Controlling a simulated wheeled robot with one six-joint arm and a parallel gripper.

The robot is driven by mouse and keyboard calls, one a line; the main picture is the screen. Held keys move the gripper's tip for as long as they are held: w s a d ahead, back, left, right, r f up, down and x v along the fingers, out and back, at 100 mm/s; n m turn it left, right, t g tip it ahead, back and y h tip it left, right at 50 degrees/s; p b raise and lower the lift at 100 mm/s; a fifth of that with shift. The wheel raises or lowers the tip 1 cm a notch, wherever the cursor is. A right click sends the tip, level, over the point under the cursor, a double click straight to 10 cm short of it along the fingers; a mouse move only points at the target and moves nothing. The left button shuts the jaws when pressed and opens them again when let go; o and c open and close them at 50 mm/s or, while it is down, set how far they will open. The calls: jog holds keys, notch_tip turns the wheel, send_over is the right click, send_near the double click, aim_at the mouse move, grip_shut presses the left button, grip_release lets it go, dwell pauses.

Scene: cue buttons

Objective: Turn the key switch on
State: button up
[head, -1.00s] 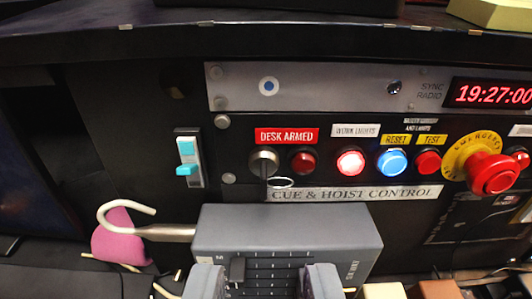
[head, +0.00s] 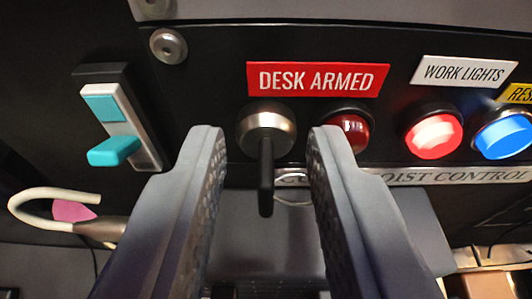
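The key switch (head: 266,132) is a round silver lock under the red "DESK ARMED" label (head: 317,78). Its black key (head: 265,180) hangs straight down, with a metal ring (head: 292,203) at its lower right. A dark red lamp (head: 351,128) sits just right of the switch, partly behind my right finger. My gripper (head: 264,140) is open, one finger on each side of the key, with a visible gap on both sides. It holds nothing.
A teal-handled lever switch (head: 118,148) is at the left. A lit red button (head: 433,134) and a blue button (head: 503,135) are at the right, near the "WORK LIGHTS" label (head: 464,72). A white hook (head: 45,200) is at the lower left.

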grip_shut()
jog(key=m, duration=0.1)
jog(key=m+y, duration=0.1)
jog(key=m, duration=0.1)
jog(key=shift+d+f, duration=0.1)
jog(key=shift+d, duration=0.2)
jog(key=m, duration=0.1)
jog(key=m+y, duration=0.1)
jog(key=m, duration=0.1)
jog(key=shift+d+f, duration=0.1)
jog(key=shift+d, duration=0.15)
jog(key=m, duration=0.1)
jog(key=m+y, duration=0.1)
jog(key=m, duration=0.1)
jog(key=m+t, duration=0.1)
jog(key=m, duration=0.1)
jog(key=shift+d+f, duration=0.2)
jog(key=shift+f, duration=0.1)
jog(key=shift+s+f+m+t+y, duration=0.15)
jog(key=shift+m+t, duration=0.1)
jog(key=shift+m, duration=0.5)
jog(key=shift+w+f+m+t+y, duration=0.1)
jog(key=shift+m+t+y, duration=0.1)
jog(key=shift+m, duration=0.6)
jog(key=shift+s+f+m+t+y, duration=0.15)
jog(key=shift+m+t, duration=0.1)
jog(key=shift+m, duration=0.5)
jog(key=shift+w, duration=0.1)
